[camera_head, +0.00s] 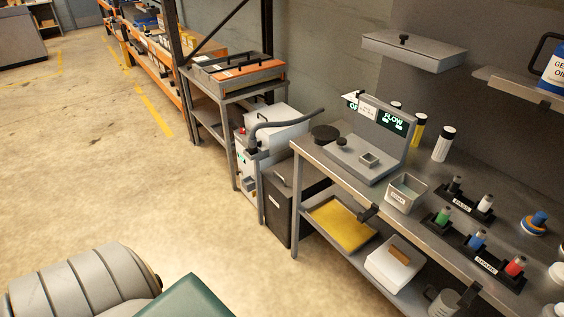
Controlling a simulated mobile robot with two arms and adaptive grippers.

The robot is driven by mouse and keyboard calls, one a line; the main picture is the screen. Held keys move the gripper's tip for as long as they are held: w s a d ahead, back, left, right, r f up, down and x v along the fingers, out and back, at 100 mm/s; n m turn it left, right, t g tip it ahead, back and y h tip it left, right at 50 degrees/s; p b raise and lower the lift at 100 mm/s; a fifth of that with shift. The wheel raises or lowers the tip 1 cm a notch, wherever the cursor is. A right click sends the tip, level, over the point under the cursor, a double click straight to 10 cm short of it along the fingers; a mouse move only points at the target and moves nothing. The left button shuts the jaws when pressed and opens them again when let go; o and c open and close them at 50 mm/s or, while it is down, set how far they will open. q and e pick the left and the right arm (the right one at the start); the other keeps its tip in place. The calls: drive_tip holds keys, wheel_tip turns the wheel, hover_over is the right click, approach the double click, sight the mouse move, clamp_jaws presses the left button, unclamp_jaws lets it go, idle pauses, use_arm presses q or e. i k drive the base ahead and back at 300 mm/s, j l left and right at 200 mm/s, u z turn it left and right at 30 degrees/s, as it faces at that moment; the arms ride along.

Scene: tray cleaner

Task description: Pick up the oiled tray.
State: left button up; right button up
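No tray in the head view is clearly readable as the oiled one. A yellow sheet or tray (342,224) lies on the bench's lower shelf. Neither of my grippers is in view.
The workbench (330,165) on the right holds a FLOW display device (392,121), bottles and racks of coloured vials. A machine with a hose (282,130) and a dark bin (281,205) stand between stand and bench. Orange shelving (160,60) is behind. The left floor is clear.

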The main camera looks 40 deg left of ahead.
sight(336, 220)
drive_tip(key=u, duration=0.8)
drive_tip(key=k+z, duration=0.2)
drive_tip(key=z, duration=1.5)
drive_tip(key=u, duration=1.7)
drive_tip(key=i+z, duration=0.1)
drive_tip(key=z, duration=0.3)
drive_tip(key=i+j+z, duration=0.35)
drive_tip(key=j, duration=0.2)
drive_tip(key=i+j+z, duration=0.2)
drive_tip(key=j, duration=0.15)
drive_tip(key=i+j+z, duration=0.2)
drive_tip(key=j, duration=0.15)
drive_tip(key=k, duration=0.05)
